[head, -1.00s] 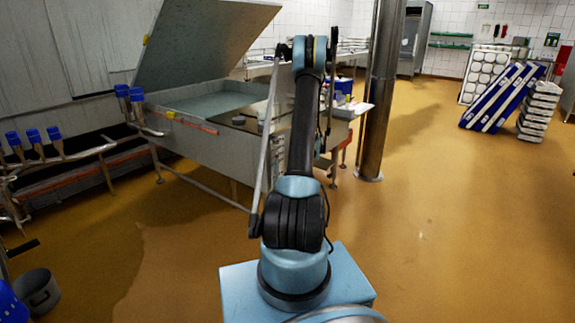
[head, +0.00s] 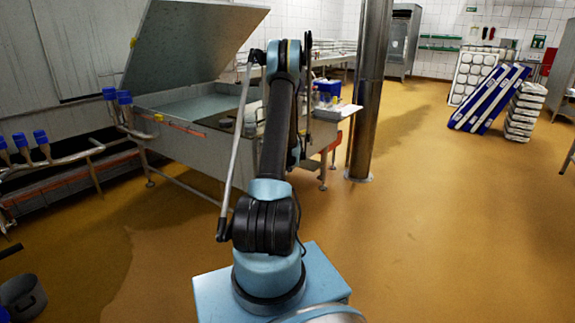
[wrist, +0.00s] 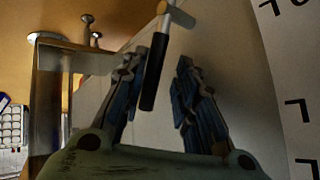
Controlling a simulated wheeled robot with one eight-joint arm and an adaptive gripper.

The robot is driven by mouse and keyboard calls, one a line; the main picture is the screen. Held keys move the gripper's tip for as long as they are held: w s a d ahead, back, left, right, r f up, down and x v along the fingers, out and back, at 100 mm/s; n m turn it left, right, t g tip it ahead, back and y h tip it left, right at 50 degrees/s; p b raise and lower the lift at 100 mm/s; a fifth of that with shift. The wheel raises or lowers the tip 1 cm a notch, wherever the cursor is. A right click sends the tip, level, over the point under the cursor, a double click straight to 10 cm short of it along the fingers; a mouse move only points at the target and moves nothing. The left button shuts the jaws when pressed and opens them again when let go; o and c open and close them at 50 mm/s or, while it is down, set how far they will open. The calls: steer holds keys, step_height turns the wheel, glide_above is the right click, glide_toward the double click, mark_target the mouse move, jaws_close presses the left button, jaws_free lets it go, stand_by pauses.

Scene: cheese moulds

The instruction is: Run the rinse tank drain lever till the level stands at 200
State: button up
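A steel tank (head: 190,147) with a raised lid (head: 195,45) stands left of my arm in the head view; I cannot tell whether it is the rinse tank. In the wrist view a lever with a black grip (wrist: 154,75) hangs from a light metal pivot bar. My arm hides the gripper and lever in the head view.
A steel column (head: 369,100) stands right of the tank. Blue-capped pipe fittings (head: 42,143) run along the left wall. A bucket (head: 23,297) is at the lower left. Stacked white trays (head: 525,110) stand at the back right. The ochre floor on the right is open.

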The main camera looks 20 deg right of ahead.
steer(key=shift+s+d, duration=0.1)
steer(key=shift+d, duration=0.05)
steer(key=shift+r, duration=0.1)
steer(key=v, duration=1.2)
stand_by(6.5)
